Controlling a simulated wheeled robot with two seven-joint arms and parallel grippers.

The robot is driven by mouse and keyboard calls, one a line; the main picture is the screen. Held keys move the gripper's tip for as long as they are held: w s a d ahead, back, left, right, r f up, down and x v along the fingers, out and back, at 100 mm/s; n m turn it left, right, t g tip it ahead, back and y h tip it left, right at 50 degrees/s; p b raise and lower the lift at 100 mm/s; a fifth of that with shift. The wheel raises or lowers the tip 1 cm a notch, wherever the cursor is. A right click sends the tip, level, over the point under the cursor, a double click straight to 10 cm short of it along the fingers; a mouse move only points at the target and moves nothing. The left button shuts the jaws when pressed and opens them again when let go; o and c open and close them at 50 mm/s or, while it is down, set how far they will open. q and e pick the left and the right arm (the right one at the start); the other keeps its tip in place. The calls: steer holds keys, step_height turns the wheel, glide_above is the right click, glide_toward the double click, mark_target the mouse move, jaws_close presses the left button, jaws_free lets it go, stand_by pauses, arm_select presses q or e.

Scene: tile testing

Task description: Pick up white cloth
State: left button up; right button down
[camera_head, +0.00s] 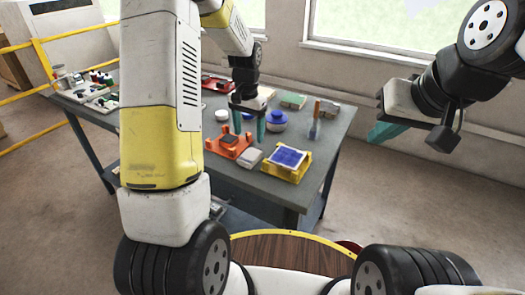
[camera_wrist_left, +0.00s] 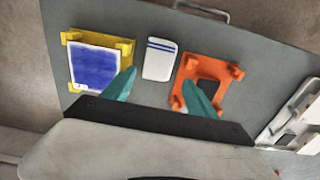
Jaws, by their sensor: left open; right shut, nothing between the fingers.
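The white cloth (camera_head: 250,158) lies flat and folded on the grey table, between an orange holder and a yellow holder. In the left wrist view the cloth (camera_wrist_left: 160,58) shows two blue stripes near one end. My left gripper (camera_head: 248,125) is open and empty above the table, pointing down, near the orange holder. In the left wrist view its two teal fingertips (camera_wrist_left: 158,85) are apart, one by the yellow holder and one over the orange holder, with the cloth between and beyond them. My right gripper (camera_head: 388,130) is shut and empty, in the air right of the table.
The orange holder (camera_head: 222,146) carries a dark piece, and the yellow holder (camera_head: 303,172) carries a blue-and-white tile (camera_head: 287,157). A white tray (camera_head: 98,101) with small items is at the left.

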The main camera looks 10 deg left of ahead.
mark_target(250, 155)
arm_select(q)
steer(key=f, duration=0.8)
steer(key=shift+s+f, duration=0.15)
steer(key=shift+s, duration=0.15)
steer(key=c, duration=1.1)
steer(key=shift+r, duration=0.9)
steer(key=shift+s+r, duration=0.2)
steer(key=shift+r, duration=0.85)
steer(key=s+r, duration=0.1)
steer(key=s, duration=1.4)
steer(key=shift+s+d, duration=0.3)
steer(key=shift+d, duration=0.1)
